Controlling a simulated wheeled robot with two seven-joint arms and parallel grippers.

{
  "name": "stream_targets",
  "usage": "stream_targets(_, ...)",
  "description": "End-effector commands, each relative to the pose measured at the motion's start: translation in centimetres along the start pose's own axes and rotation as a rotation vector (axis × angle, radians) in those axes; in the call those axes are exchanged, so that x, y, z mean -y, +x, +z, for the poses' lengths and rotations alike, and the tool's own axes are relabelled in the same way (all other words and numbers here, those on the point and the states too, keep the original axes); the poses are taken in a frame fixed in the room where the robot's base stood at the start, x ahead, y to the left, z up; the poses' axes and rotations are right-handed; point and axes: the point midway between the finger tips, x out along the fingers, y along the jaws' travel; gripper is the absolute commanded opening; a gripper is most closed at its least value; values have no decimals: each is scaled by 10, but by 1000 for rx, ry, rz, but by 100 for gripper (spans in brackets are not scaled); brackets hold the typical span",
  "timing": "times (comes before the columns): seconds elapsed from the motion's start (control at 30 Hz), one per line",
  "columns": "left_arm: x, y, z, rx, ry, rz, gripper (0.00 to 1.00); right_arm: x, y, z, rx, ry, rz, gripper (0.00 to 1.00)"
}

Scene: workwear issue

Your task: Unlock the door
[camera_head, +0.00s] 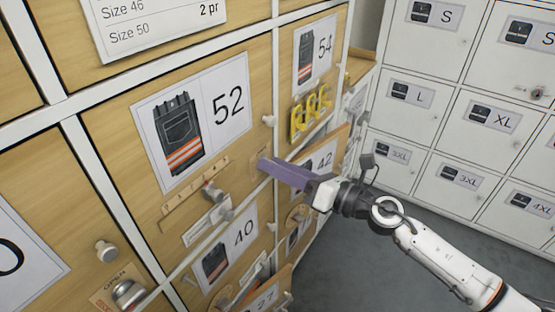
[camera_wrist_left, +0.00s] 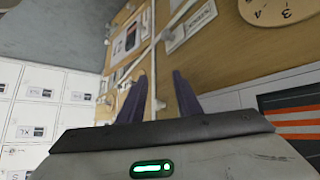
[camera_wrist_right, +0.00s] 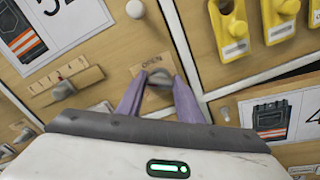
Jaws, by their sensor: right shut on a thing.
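The wooden door marked 52 (camera_head: 115,103) is closed, with a picture of work trousers on its label. At its right edge is a small plate reading OPEN (camera_wrist_right: 151,63) with a grey turn knob (camera_wrist_right: 160,77). My right gripper (camera_head: 266,164) is shut on this knob; its purple fingers (camera_wrist_right: 158,88) lie on either side of it. In the head view the fingers hide most of the knob. My left gripper (camera_wrist_left: 160,78) shows only in its own wrist view, with its fingers apart and nothing between them, in front of wooden doors.
A wooden slider strip (camera_head: 180,211) with a grey knob and a white round knob (camera_head: 268,120) are on the same door. Yellow tags (camera_head: 311,119) hang to the right. White lockers (camera_head: 420,95) stand further right, above open grey floor (camera_head: 340,255).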

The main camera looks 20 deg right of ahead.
Motion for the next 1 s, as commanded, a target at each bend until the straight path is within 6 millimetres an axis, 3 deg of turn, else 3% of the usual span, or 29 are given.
stream_targets(0.7,-4,-28,-33,2,3,-11,31,1,0,2,1,676,-1,10)
stream_targets(1.0,-6,-35,-42,0,-3,-12,31,2,0,1,2,890,0,10)
